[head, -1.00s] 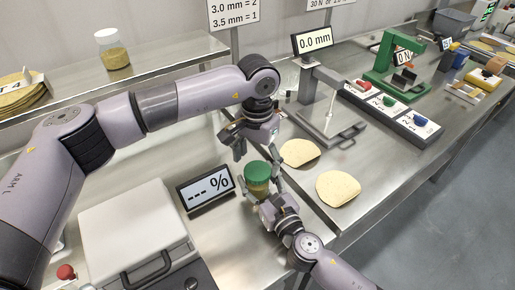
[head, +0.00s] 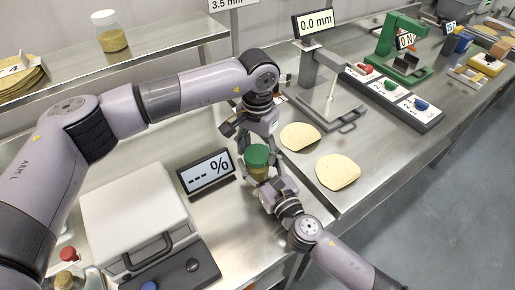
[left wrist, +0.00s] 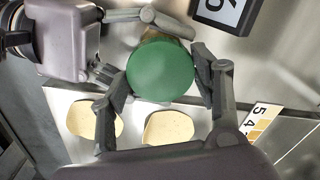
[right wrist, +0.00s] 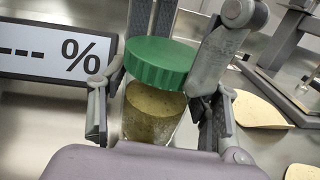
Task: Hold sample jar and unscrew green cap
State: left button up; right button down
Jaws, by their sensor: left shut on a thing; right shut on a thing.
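The sample jar (head: 258,173) is a clear jar with yellow-brown grainy contents (right wrist: 154,108) and a green cap (head: 257,156). My right gripper (head: 261,176) is shut on the jar body, holding it above the bench, with a finger on each side in the right wrist view. My left gripper (left wrist: 162,82) is shut on the green cap from above, with its fingertips at opposite sides of the rim. In the right wrist view the cap (right wrist: 160,62) is over the jar mouth. I cannot tell whether its thread is still engaged.
A display reading "--- %" (head: 206,172) stands left of the jar, with a grey lidded device (head: 135,215) beyond it. Two round chips (head: 338,171) lie on the bench to the right. Another green-free jar (head: 112,38) stands on the shelf. A gauge stand (head: 322,85) is behind.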

pick_arm(q)
jog(key=c, duration=0.4)
jog(key=o, duration=1.2)
jog(key=shift+r, duration=2.25)
pick_arm(e)
jog(key=shift+c, duration=2.3)
grip_release()
